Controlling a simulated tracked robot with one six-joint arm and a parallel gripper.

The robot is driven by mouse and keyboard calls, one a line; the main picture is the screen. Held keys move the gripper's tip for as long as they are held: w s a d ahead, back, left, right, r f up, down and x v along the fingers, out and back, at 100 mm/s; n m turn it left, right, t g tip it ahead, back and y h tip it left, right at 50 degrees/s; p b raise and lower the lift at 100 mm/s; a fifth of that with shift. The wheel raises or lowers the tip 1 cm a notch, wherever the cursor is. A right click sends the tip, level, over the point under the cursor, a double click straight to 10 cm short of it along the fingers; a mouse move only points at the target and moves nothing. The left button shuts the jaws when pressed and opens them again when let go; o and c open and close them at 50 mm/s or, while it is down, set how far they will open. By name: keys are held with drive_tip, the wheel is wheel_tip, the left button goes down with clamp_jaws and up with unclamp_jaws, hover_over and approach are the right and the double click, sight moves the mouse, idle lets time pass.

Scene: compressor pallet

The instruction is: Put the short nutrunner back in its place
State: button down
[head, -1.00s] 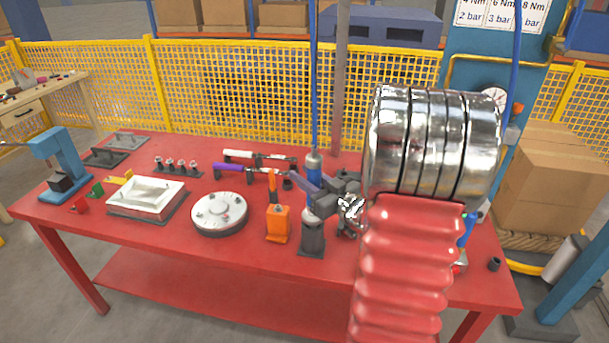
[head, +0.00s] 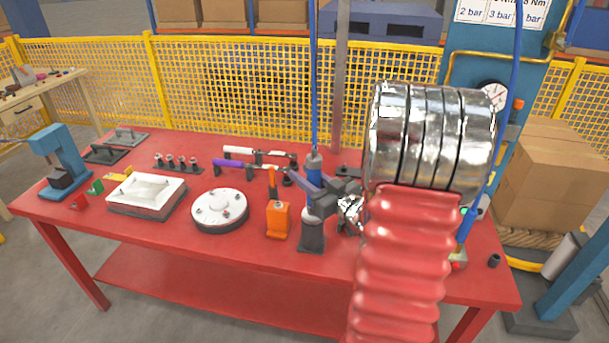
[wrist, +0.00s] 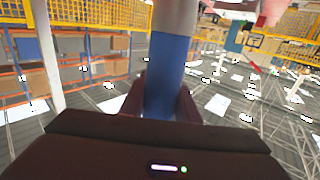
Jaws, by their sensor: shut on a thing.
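The nutrunner (head: 314,172) has a blue body with a grey top, and a blue hose rises from it. It is upright, and my gripper (head: 317,190) is shut around its body. In the wrist view the blue body (wrist: 166,75) stands between the two dark fingers of my gripper (wrist: 160,105). The nutrunner's lower end is over a dark grey holder (head: 312,238), with a pale ring between them; I cannot tell how deep it sits. An orange holder (head: 278,221) with an orange-handled tool (head: 272,182) stands just to the left.
A round white part (head: 219,207) and a pale rectangular tray (head: 146,193) lie left on the red table (head: 240,262). Purple (head: 230,167) and white (head: 238,151) handled tools lie behind. Another blue tool (head: 466,225) hangs at right. My arm hides the table's right part.

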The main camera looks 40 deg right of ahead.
drive_tip(key=shift+f, duration=0.3)
drive_tip(key=c, duration=1.3)
unclamp_jaws()
drive_tip(key=shift+f, duration=0.1)
drive_tip(key=s, duration=1.3)
drive_tip(key=shift+s+a, duration=0.15)
drive_tip(key=shift+s, duration=0.25)
